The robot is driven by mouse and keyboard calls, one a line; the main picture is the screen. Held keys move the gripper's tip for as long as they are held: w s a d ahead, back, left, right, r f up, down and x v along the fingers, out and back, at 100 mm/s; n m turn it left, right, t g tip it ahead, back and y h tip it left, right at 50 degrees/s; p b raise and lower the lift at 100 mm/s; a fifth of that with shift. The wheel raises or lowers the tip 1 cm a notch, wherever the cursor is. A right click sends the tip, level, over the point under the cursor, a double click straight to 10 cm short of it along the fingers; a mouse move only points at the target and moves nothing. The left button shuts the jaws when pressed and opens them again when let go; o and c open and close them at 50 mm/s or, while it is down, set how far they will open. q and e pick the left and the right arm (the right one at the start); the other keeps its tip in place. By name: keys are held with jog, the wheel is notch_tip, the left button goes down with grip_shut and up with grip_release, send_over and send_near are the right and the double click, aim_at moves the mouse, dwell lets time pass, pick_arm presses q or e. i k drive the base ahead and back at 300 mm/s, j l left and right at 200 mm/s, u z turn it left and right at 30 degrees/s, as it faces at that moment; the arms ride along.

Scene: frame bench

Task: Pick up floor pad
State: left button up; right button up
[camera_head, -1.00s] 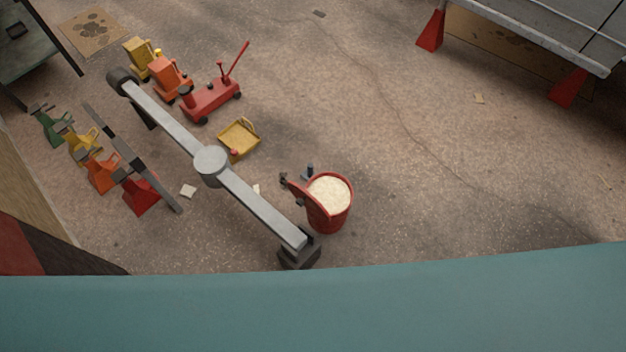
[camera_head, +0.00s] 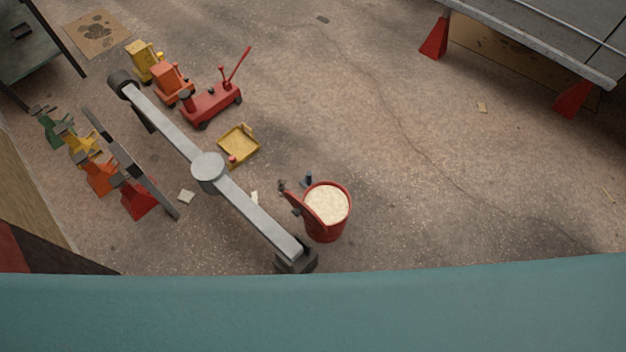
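A flat tan pad with dark stains (camera_head: 84,43) lies on the floor at the top left, close to a dark bench. Another flat tan piece (camera_head: 490,52) lies under the grey frame at the upper right, partly hidden by it. I cannot tell which of the two is the floor pad. Neither of my grippers is in view.
A long grey bar with a round disc (camera_head: 207,166) runs across the left middle. Near it are a red jack (camera_head: 211,104), a yellow tray (camera_head: 240,148), a red bucket (camera_head: 326,228) with pale filling, and coloured stands. The floor right of centre is mostly clear.

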aim_at(304, 183)
jog(key=i+l, duration=0.65)
jog(key=l, duration=0.25)
jog(key=i+l, duration=0.35)
jog(key=i+l+u, duration=0.2)
jog(key=i+l, duration=0.2)
jog(key=l, duration=0.25)
jog(key=i+l+u, duration=0.1)
jog(key=l, duration=0.25)
jog(key=i+l+u, duration=0.1)
jog(key=i+l, duration=0.15)
jog(key=i+l+u, duration=0.1)
jog(key=l, duration=0.4)
jog(key=i+l+u, duration=0.1)
jog(key=l, duration=0.3)
jog(key=i, duration=0.1)
